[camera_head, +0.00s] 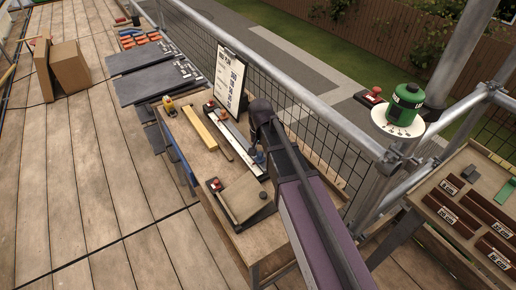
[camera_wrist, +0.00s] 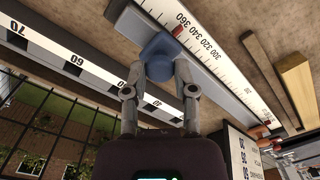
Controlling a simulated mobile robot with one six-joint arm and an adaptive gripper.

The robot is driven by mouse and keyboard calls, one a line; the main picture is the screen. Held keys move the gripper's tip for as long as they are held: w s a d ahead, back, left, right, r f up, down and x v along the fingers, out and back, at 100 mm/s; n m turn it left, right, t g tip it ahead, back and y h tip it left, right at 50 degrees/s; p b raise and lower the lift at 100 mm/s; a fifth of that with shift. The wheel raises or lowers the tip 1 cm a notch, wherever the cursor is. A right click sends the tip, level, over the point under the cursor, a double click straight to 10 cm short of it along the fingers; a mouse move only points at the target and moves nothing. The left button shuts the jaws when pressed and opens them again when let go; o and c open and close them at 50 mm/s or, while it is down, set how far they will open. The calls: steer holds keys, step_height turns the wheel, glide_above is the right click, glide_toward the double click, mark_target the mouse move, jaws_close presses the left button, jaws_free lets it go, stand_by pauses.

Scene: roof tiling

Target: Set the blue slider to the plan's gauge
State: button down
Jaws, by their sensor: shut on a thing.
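The blue slider (camera_wrist: 160,58) sits against a scale rule (camera_wrist: 215,68) in the wrist view. The rule's numbers run through 300, 320, 340 and 360. A red mark (camera_wrist: 178,31) shows on the scale just beyond the slider, near 340 to 360; the exact reading is unclear. My gripper (camera_wrist: 158,76) is shut on the slider, one finger on each side. In the head view my gripper (camera_head: 258,158) is at the near end of the white rule (camera_head: 232,137) on the bench. The plan board (camera_head: 229,79) stands behind the bench; its writing is too small to read.
A second rule (camera_wrist: 70,62) marked 70 and 60 runs alongside in the wrist view. A yellow wooden bar (camera_head: 199,128) and a board (camera_head: 243,197) lie on the bench. Slates (camera_head: 150,82) lie beyond. A mesh railing (camera_head: 300,105) runs behind.

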steer(key=shift+s+d, duration=0.15)
steer(key=shift+s, duration=0.1)
steer(key=shift+c, duration=2.1)
jaws_free()
steer(key=shift+w, duration=0.2)
